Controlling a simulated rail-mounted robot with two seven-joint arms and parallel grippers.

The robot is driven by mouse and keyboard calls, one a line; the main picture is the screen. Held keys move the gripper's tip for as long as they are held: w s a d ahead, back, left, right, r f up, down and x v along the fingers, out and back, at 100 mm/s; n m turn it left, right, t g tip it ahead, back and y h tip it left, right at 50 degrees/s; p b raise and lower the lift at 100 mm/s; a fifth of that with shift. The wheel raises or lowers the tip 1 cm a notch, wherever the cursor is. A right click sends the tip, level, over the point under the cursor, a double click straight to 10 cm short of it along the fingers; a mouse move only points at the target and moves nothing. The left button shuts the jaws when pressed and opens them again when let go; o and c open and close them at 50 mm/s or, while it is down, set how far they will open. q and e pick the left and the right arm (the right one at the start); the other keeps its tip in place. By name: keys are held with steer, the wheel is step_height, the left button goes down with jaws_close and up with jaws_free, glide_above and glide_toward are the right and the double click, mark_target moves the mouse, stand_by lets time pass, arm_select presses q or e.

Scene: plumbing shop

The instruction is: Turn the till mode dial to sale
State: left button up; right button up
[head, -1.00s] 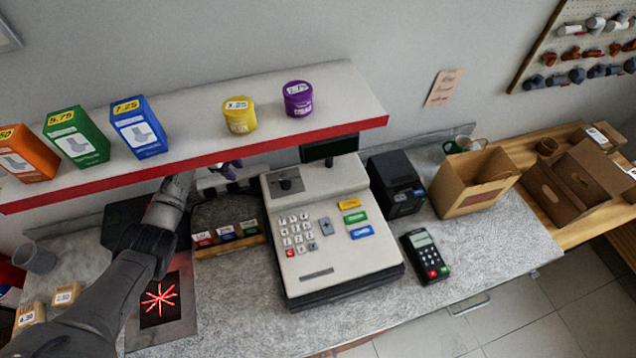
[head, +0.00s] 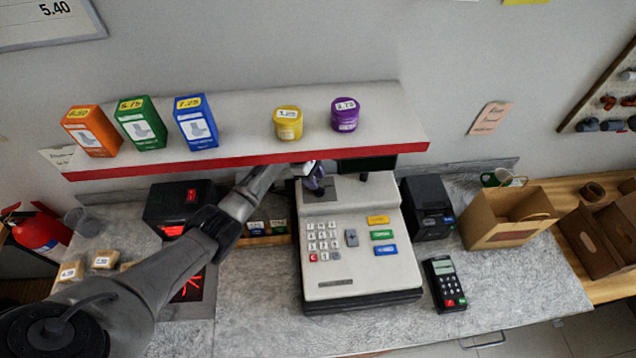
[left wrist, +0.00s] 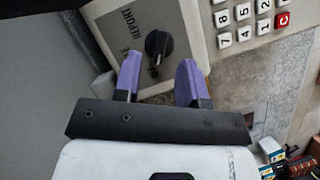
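The till (head: 345,276) is a pale cash register on the counter. Its mode dial (left wrist: 157,44) is a black knob on a grey plate, which also shows in the head view (head: 346,189). "REPORT" is legible on the plate beside the knob; other lettering is partly covered. My right gripper is out of view.
A shelf (head: 245,150) with a red front edge and boxes and tubs runs above the till's back. A black printer (head: 427,208), card terminal (head: 444,284) and paper bag (head: 505,217) stand to the right. Counter in front is clear.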

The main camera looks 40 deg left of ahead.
arm_select(q)
steer(key=shift+x, duration=1.75)
steer(key=shift+s+f, duration=0.1)
steer(key=shift+c, duration=0.2)
steer(key=shift+a, duration=0.1)
jaws_close()
